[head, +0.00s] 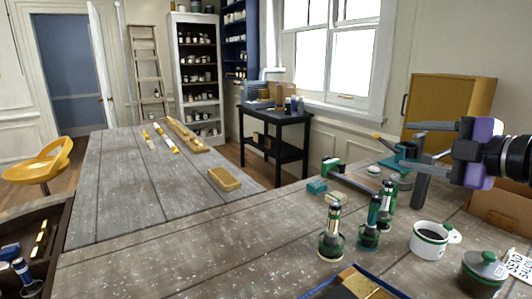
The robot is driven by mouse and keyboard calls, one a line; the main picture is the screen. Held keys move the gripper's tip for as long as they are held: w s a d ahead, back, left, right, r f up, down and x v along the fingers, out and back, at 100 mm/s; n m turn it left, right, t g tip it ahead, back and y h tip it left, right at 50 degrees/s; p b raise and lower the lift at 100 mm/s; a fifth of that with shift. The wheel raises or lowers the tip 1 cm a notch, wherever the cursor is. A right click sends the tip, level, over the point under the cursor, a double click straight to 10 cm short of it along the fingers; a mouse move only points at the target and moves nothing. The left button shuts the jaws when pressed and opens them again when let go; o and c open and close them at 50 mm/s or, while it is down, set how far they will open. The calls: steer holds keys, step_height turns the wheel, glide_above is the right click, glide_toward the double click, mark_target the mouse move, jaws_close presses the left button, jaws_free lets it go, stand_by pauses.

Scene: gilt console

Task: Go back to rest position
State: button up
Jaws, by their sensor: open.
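My gripper (418,142) is at the right of the head view, raised above the workbench and pointing left. Its two fingers are spread apart with nothing between them. Below and left of it, several green-based, dark-handled tools (369,226) stand upright on the wooden bench (200,250). My gripper is apart from them.
A white enamel mug (429,239) and a lidded green jar (483,271) stand at the front right. A green clamp-like tool (345,178) and a yellow block (224,179) lie farther back. A yellow cabinet (446,103) stands behind my gripper. The bench's left middle is clear.

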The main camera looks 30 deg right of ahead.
step_height(320, 180, up, 8)
steer(key=w+a+m+t+h+p, duration=0.1)
steer(key=a+m+t+h+p, duration=0.15)
steer(key=m+t, duration=0.45)
steer(key=s+a+f+m+g+h+p, duration=0.2)
steer(key=s+a+f+m+h+p, duration=0.3)
steer(key=f+m, duration=0.35)
steer(key=s+a+f+m+g+h+p, duration=0.2)
steer(key=s+a+f+m+h+p, duration=0.15)
steer(key=a+f+m, duration=0.45)
steer(key=s+a+f+n+g+y+p, duration=0.1)
steer(key=s+a+f+n+y+p, duration=0.15)
steer(key=s+a+y, duration=0.35)
steer(key=s+a+f+n+g+y+p, duration=0.1)
steer(key=s+a+f+n+g+p, duration=0.2)
steer(key=s, duration=0.5)
steer(key=s+a+f+n+y+p, duration=0.1)
steer(key=s+a+f+n+y, duration=0.3)
steer(key=s, duration=0.3)
steer(key=shift+m, duration=0.4)
steer(key=f+b, duration=0.1)
steer(key=b, duration=0.1)
steer(key=a+f+b, duration=0.1)
steer(key=f, duration=0.1)
steer(key=f+b, duration=0.2)
steer(key=shift+w+a+b, duration=0.25)
steer(key=shift+w+b, duration=0.05)
steer(key=shift+b, duration=0.05)
